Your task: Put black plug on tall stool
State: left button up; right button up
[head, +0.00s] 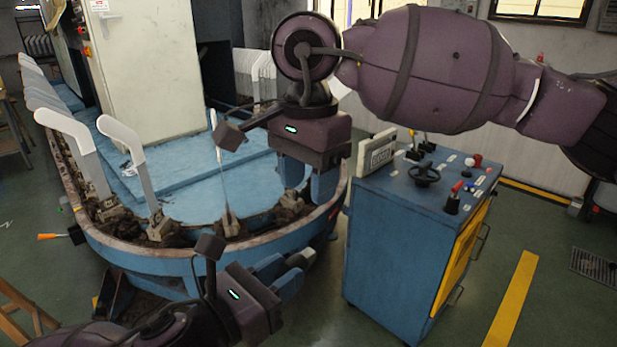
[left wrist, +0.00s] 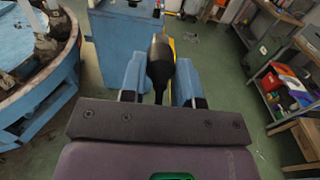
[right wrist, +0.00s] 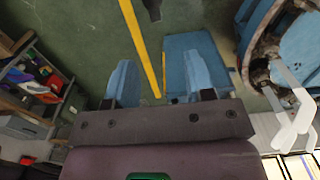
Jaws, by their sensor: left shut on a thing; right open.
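My left gripper (head: 287,268) is shut on the black plug, low in front of the blue control cabinet in the head view. In the left wrist view the black plug (left wrist: 160,68) stands between the two blue fingers of the left gripper (left wrist: 160,80), its narrower end toward my wrist. In the head view the plug is mostly hidden by the fingers. My right gripper (head: 308,183) points down above the machine's right rim. It is open, and the right wrist view shows the right gripper (right wrist: 160,85) empty over green floor. No tall stool can be clearly made out.
The blue control cabinet (head: 385,250) stands right of my left gripper. The round blue machine (head: 190,262) with white sock forms (head: 125,140) fills the left. Wooden legs (head: 22,308) show at lower left. Shelves (left wrist: 275,75) stand right in the left wrist view.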

aim_at(309, 249)
jog(key=shift+f, duration=6)
jog(key=shift+c, duration=0.3)
jog(key=c, duration=0.7)
pick_arm(q)
jog(key=o, duration=1)
pick_arm(e)
jog(key=shift+c, duration=0.2)
pick_arm(q)
jog(key=shift+f, duration=0.1)
